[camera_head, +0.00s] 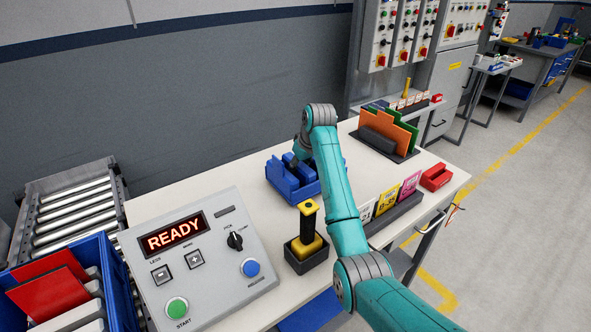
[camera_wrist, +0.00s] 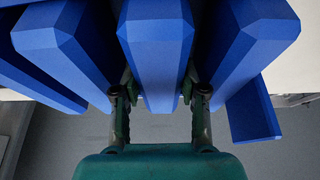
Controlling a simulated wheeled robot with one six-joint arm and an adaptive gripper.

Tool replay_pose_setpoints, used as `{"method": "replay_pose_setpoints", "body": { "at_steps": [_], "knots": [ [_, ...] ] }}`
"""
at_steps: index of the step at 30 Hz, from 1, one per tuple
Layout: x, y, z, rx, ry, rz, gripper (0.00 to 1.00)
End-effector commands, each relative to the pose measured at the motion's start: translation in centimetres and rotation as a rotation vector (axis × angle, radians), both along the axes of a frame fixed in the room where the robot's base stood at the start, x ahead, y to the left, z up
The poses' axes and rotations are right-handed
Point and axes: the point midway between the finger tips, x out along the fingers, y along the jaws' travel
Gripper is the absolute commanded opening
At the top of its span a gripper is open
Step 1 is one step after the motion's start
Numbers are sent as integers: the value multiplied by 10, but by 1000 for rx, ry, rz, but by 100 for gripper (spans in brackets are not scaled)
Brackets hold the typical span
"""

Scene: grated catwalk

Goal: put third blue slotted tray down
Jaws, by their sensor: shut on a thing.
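A blue slotted tray (camera_head: 283,184) is at the far side of the white table, left of the upright boards. My gripper (camera_head: 297,162) reaches down to it from above. In the wrist view the tray fills the upper part as several thick blue ridges (camera_wrist: 60,38) with slots between them. My gripper (camera_wrist: 160,100) has one finger on each side of the middle ridge (camera_wrist: 156,50) and is shut on it. The tray's underside is hidden, so I cannot tell whether it touches the table. I see only this one slotted tray for certain.
On the white table (camera_head: 350,150) stand a control box (camera_head: 195,255) reading READY, a yellow-and-black handled tool (camera_head: 307,235), a card rack (camera_head: 395,212), a red bin (camera_head: 436,177) and a board holder (camera_head: 385,145). A blue crate (camera_head: 115,285) and roller conveyor (camera_head: 75,205) are at left.

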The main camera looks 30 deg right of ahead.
Motion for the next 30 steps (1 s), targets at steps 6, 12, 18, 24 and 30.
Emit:
{"method": "replay_pose_setpoints", "body": {
  "at_steps": [6,12,18,24,30],
  "knots": [
    [-5,-4,-15,-1,-1,0,0],
    [-5,-4,-15,0,-1,0,0],
    [-5,-4,-17,0,0,0,67],
    [-5,-4,-16,0,0,0,67],
    [-1,-1,-2,-1,-2,2,67]
  ]
}}
